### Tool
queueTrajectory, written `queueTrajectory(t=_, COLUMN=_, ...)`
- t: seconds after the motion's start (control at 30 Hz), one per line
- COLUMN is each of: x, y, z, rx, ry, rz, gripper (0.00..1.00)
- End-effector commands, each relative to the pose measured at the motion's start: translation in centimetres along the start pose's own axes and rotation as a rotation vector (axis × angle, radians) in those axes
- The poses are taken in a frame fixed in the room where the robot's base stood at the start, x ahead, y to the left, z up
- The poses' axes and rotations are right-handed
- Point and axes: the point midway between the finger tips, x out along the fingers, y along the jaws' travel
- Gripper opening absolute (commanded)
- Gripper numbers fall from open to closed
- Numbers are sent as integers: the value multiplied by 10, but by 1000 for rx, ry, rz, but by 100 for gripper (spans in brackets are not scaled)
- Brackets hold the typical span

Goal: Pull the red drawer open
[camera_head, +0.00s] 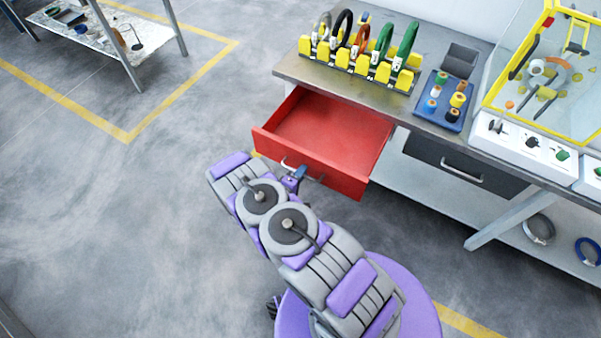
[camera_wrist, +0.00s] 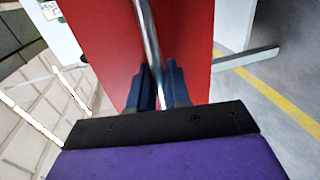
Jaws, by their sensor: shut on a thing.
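The red drawer (camera_head: 325,128) stands pulled out from the workbench, and its empty inside shows in the head view. Its red front (camera_wrist: 105,45) fills the middle of the wrist view. The metal handle (camera_wrist: 147,35) runs down between the two blue fingers of my gripper (camera_wrist: 162,88), which is shut on it. In the head view my gripper (camera_head: 297,174) is at the handle on the drawer front, and my arm partly hides that spot.
The workbench (camera_head: 345,86) carries a yellow rack (camera_head: 360,62) with several coils, a blue tray (camera_head: 444,101) of spools and a glass-sided machine (camera_head: 550,70). A dark grey drawer (camera_head: 460,165) to the right is shut. The floor left of the red drawer is clear.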

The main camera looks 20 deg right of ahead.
Motion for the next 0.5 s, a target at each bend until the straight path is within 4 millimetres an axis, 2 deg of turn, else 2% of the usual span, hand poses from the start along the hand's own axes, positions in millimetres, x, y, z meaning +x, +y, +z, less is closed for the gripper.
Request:
queueTrajectory(t=0.03, x=0, y=-3, z=1, rx=-3, ry=1, rz=-7, gripper=0)
queueTrajectory(t=0.07, x=0, y=-3, z=1, rx=-3, ry=1, rz=-8, gripper=18)
queueTrajectory(t=0.17, x=0, y=-3, z=0, rx=-2, ry=2, rz=-6, gripper=28)
queueTrajectory(t=0.5, x=-6, y=0, z=-2, rx=-1, ry=4, rz=0, gripper=30)
